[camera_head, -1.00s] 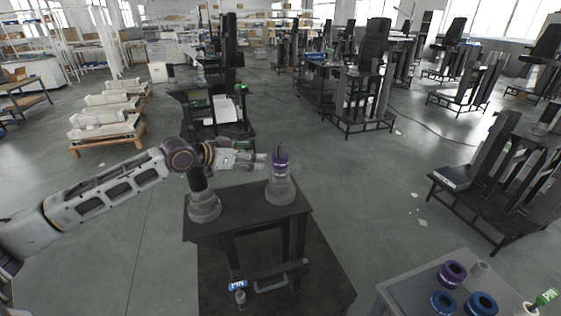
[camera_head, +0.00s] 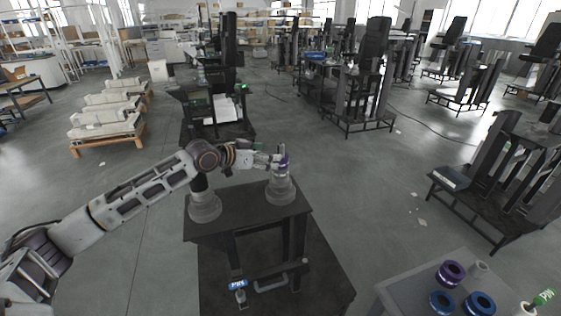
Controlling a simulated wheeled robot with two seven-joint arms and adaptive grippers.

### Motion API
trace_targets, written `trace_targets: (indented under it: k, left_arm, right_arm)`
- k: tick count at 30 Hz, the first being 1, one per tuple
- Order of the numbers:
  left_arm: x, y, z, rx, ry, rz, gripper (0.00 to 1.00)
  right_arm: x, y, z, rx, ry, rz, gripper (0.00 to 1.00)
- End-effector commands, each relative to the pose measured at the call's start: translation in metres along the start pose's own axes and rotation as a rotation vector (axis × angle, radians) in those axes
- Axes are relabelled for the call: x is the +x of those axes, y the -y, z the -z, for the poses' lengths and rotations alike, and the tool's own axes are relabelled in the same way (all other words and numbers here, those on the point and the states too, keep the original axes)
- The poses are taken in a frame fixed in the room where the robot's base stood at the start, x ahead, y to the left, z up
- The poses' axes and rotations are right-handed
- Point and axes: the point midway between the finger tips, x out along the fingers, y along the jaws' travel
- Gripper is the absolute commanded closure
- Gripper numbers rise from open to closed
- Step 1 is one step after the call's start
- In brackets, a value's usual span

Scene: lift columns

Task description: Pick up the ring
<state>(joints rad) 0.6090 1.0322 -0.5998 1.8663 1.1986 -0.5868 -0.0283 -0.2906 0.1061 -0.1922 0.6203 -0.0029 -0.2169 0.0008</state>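A purple ring (camera_head: 284,161) sits around the upper part of the right grey column (camera_head: 280,189) on the dark stand in the middle. My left gripper (camera_head: 279,159) comes in from the left at the ring's height, its fingertips at the ring and partly overlapping it. The picture is too small to tell whether the fingers are shut on the ring or still apart. On the side table at lower right lie another purple ring (camera_head: 451,272) and two blue rings, one at left (camera_head: 442,302) and one at right (camera_head: 481,302). My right gripper is not in view.
A second grey column (camera_head: 205,206) without a ring stands on the left of the dark stand (camera_head: 242,203), below my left forearm. A small grey cylinder (camera_head: 480,268) and a green-labelled bottle (camera_head: 543,298) are on the side table (camera_head: 408,289). Open floor separates the tables.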

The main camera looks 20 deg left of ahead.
Motion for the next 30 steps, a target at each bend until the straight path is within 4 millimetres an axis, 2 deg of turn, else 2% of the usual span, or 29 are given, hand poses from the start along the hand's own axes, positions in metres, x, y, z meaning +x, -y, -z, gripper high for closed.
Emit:
trace_targets:
  k: [6,23,30]
  left_arm:
    - [0.014,-0.001,0.0,-0.001,0.001,-0.002,0.24]
    - [0.019,-0.001,0.0,0.0,0.001,-0.001,0.24]
    - [0.033,-0.002,0.0,-0.001,0.0,-0.002,0.24]
  right_arm:
    - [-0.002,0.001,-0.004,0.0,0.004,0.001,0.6]
    - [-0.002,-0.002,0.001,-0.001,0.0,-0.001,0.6]
    - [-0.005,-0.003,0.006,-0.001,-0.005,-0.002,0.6]
